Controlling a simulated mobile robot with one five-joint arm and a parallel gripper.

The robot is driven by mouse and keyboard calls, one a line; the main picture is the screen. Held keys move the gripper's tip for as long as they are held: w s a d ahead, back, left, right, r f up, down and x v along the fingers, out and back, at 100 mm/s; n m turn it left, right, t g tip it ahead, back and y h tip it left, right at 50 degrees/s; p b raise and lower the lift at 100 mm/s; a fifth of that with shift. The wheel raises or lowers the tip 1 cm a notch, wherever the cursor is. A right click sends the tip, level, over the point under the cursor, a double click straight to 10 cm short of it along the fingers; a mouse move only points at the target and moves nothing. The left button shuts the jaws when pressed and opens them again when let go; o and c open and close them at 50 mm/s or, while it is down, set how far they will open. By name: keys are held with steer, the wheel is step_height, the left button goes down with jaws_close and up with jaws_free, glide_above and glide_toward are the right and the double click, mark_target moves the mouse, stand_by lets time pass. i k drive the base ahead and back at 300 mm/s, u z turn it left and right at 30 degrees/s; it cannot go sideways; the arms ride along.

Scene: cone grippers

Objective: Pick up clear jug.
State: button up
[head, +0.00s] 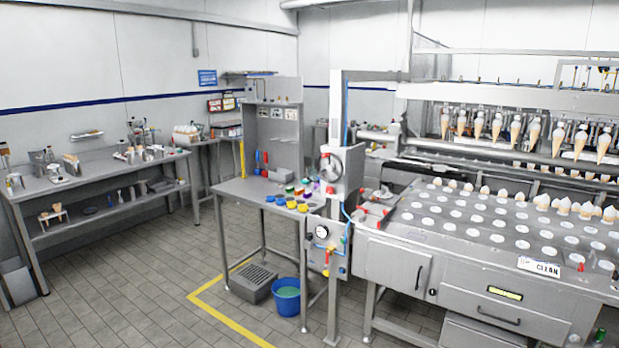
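I cannot make out a clear jug for certain in the head view. Small containers (72,164) stand on the left steel table, too small and far off to tell whether one is a clear jug. Several coloured pots (290,204) stand on the middle steel table, and none looks like a clear jug. My gripper is not in view.
The left steel table (105,178) stands along the wall. The middle table (235,186) has a blue bucket (286,298) and a grey crate (252,282) below. A large cone machine (450,262) fills the right. The tiled floor (130,270) at left front is clear.

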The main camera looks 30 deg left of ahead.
mark_target(312, 175)
steer(key=u, duration=2.2)
steer(key=i, duration=8.75)
steer(key=z, duration=1.6)
